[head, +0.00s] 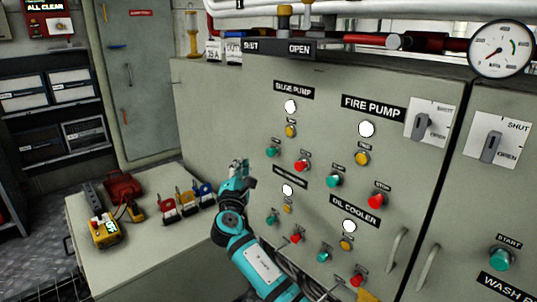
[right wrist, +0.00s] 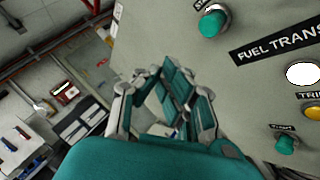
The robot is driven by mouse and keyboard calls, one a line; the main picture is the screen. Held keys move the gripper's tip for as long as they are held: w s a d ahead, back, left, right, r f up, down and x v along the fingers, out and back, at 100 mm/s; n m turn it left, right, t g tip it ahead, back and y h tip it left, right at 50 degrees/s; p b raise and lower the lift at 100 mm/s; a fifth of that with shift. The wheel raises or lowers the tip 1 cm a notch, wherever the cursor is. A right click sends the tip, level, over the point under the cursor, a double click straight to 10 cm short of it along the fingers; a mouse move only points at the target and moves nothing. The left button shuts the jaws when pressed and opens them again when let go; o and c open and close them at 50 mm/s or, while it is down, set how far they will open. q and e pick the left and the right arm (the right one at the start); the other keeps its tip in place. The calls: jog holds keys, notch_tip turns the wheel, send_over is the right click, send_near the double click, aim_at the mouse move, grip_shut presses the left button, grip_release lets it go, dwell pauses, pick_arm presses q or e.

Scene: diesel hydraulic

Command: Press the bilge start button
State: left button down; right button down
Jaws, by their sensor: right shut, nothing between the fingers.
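The bilge pump label (head: 293,90) is on the grey cabinet, above a white lamp and a yellow trip button. The green bilge start button (head: 272,151) is below and left of the trip button, with a red stop button (head: 301,165) to its right. In the right wrist view the green button (right wrist: 211,23) above the fuel transfer label appears to be the same start button. My right gripper (head: 238,166) is shut and empty, left of the start button and apart from it. It also shows in the right wrist view (right wrist: 172,78). My left gripper is not in view.
Below is the fuel transfer group with its own green button (right wrist: 286,144). The fire pump group (head: 373,107) is to the right. A low bench (head: 150,240) at the left carries padlocks, a red case and a yellow device. Pipes and a gauge (head: 500,48) are above.

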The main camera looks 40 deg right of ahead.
aim_at(271, 152)
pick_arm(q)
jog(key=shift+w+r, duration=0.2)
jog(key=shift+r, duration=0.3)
pick_arm(e)
jog(key=d, duration=0.6)
jog(key=shift+w, duration=0.2)
dwell(0.5)
jog(key=shift+d, duration=0.2)
jog(key=shift+d, duration=0.25)
